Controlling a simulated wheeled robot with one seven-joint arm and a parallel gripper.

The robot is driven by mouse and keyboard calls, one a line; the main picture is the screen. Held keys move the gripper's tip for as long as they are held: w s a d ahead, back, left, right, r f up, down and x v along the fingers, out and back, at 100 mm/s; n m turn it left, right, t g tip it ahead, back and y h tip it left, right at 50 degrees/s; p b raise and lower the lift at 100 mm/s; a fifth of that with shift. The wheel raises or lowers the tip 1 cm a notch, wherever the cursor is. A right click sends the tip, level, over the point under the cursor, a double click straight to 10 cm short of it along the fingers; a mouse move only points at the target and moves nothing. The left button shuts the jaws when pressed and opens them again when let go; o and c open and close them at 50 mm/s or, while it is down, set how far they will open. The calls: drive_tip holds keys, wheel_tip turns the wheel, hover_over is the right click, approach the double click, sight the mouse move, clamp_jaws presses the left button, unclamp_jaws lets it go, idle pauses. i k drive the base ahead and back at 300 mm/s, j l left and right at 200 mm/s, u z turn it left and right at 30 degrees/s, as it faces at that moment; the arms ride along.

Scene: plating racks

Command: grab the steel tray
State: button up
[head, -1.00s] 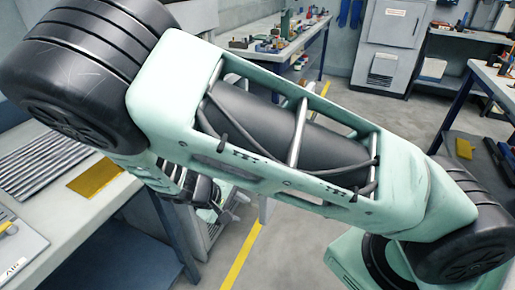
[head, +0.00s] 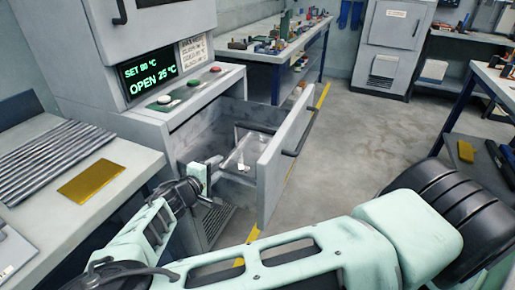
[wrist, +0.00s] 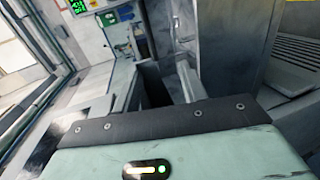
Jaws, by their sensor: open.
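My gripper (head: 216,166) is at the left side of an open drawer (head: 283,155) under an oven-like machine. It is open, with nothing seen between its fingers. A pale metallic shape (head: 245,158) shows inside the drawer just beyond the fingers; it may be the steel tray, but I cannot tell its outline or whether the gripper touches it. In the wrist view my gripper's own housing fills the lower part and its fingers do not show. A narrow pale piece (wrist: 187,84) shows beyond it there, also unclear.
The machine's display (head: 148,76) reads SET 80 °C, OPEN 25 °C. The drawer front with its dark handle (head: 299,135) juts into the aisle. A left bench holds ribbed grey sheets (head: 50,160) and a yellow plate (head: 92,182). The floor (head: 345,140) to the right is clear.

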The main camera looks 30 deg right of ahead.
sight(251, 146)
drive_tip(key=i+l, duration=0.4)
drive_tip(key=l, duration=0.2)
drive_tip(key=i+l+z, duration=0.1)
drive_tip(key=i+l, duration=0.25)
drive_tip(key=l, duration=0.2)
